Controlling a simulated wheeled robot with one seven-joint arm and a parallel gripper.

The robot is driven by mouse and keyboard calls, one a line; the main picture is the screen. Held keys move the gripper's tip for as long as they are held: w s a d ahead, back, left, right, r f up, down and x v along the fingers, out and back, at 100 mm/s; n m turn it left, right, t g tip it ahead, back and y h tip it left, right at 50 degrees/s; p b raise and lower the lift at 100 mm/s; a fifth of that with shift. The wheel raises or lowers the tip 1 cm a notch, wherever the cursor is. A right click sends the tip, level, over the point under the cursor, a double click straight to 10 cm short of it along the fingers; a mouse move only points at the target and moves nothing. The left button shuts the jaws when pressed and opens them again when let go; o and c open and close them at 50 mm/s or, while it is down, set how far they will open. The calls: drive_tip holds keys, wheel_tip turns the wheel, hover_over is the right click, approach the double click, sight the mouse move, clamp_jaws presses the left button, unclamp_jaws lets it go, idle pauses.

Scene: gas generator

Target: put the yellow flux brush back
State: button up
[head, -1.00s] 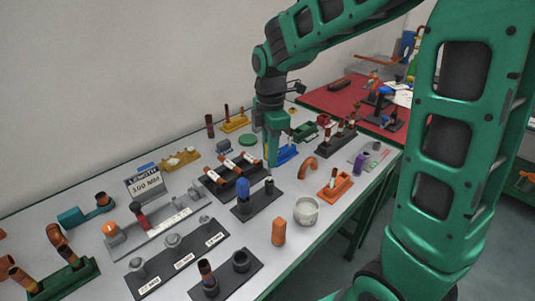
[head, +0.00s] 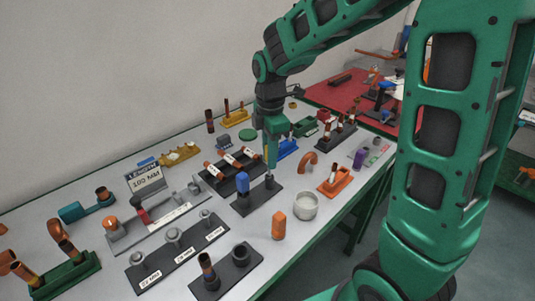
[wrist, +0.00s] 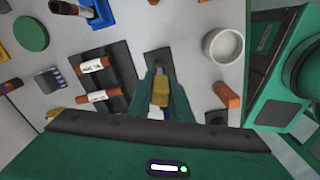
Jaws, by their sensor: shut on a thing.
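My gripper (head: 269,163) is above the right half of a dark stand (head: 250,204), its fingertips pointing down. In the wrist view, the yellow flux brush (wrist: 160,97) is between the fingers, and my gripper (wrist: 162,88) is shut on it.
A white cup (head: 305,207) and an orange block (head: 279,226) stand in front and to the right. A dark rack of copper tubes (head: 224,178) is close behind on the left. An orange holder (head: 334,183) stands to the right. Bare bench lies around the cup.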

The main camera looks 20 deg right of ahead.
drive_tip(key=shift+f, duration=1.4)
drive_tip(key=o, duration=1)
drive_tip(key=shift+c, duration=0.2)
wheel_tip(320, 180, up, 11)
drive_tip(key=shift+f, duration=0.1)
drive_tip(key=s+d+f+m, duration=0.1)
drive_tip(key=s+d+m, duration=1.4)
drive_tip(key=s+m, duration=0.2)
drive_tip(key=shift+s+d+f+m, duration=0.3)
drive_tip(key=shift+s+d+m, duration=0.1)
drive_tip(key=shift+s, duration=0.55)
drive_tip(key=s+m, duration=0.2)
drive_tip(key=s+d+f+m, duration=0.1)
drive_tip(key=s+m, duration=0.1)
drive_tip(key=s, duration=0.1)
drive_tip(key=s+f+m, duration=0.1)
drive_tip(key=s+m, duration=0.1)
drive_tip(key=shift+s+d+f+m, duration=0.15)
drive_tip(key=shift+s+m, duration=0.05)
drive_tip(key=shift+m, duration=0.1)
drive_tip(key=shift+c, duration=0.2)
